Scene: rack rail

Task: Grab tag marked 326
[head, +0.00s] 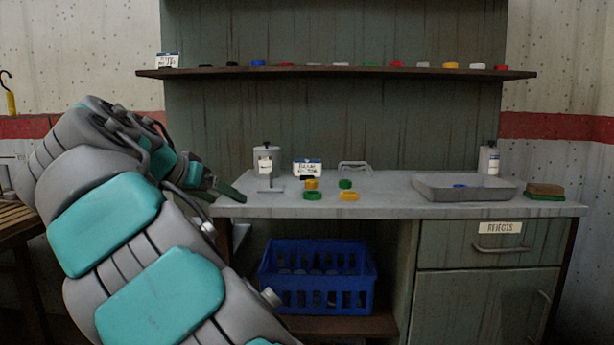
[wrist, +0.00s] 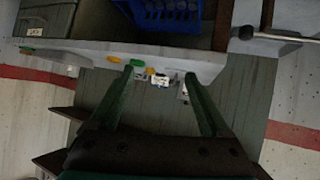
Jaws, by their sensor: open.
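No marking 326 can be read in either view. Small coloured round pieces lie on the bench: two yellow (head: 349,196) and two green (head: 313,195). More such pieces, including a blue one (head: 258,63) and a yellow one (head: 450,65), sit along the wall shelf. Their markings are too small to read. My gripper (head: 232,192) is at the bench's left front edge, left of the pieces on the bench. In the wrist view its two green fingers (wrist: 159,71) are spread apart with nothing between them, and the bench appears upside down beyond.
The bench (head: 400,206) also holds a white card (head: 307,169), a grey stand (head: 269,170), a grey tray (head: 435,193), a bottle (head: 489,158) and a sponge (head: 545,189). A shelf (head: 340,72) crosses above. A blue crate (head: 318,275) is below.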

